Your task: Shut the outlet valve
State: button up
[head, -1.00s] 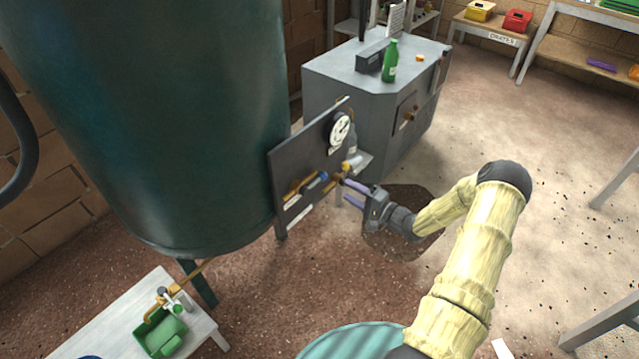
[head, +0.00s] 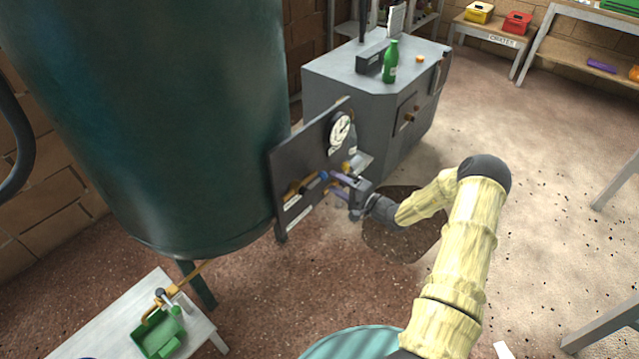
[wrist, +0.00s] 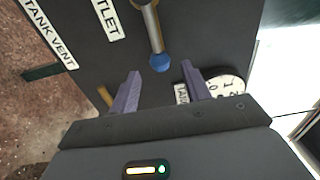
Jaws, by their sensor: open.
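The dark valve panel (head: 284,165) stands beside the big green tank. In the wrist view, a metal lever with a blue ball knob (wrist: 160,62) points down toward my gripper. A white label (wrist: 108,18) beside it, partly cut off, reads "TLET". My gripper (wrist: 160,72) is open, its purple fingers on either side of the blue knob near their tips. I cannot tell whether they touch it. In the head view, my gripper (head: 332,183) is at the panel's right part, partly covering the fittings there.
A "TANK VENT" label (wrist: 50,32) and a round dial (wrist: 228,86) are also on the panel. A grey cabinet (head: 345,85) with a green bottle (head: 390,62) stands behind. A low white bench (head: 110,315) holds a green tray (head: 158,335). Floor right of my arm is open.

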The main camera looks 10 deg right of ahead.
aim_at(315, 183)
jog(key=shift+w+a, duration=0.1)
jog(key=x, duration=0.3)
jog(key=shift+w+a+b, duration=0.2)
jog(key=shift+w+b, duration=0.05)
jog(key=shift+b, duration=0.1)
dwell(0.4)
jog(key=c, duration=0.7)
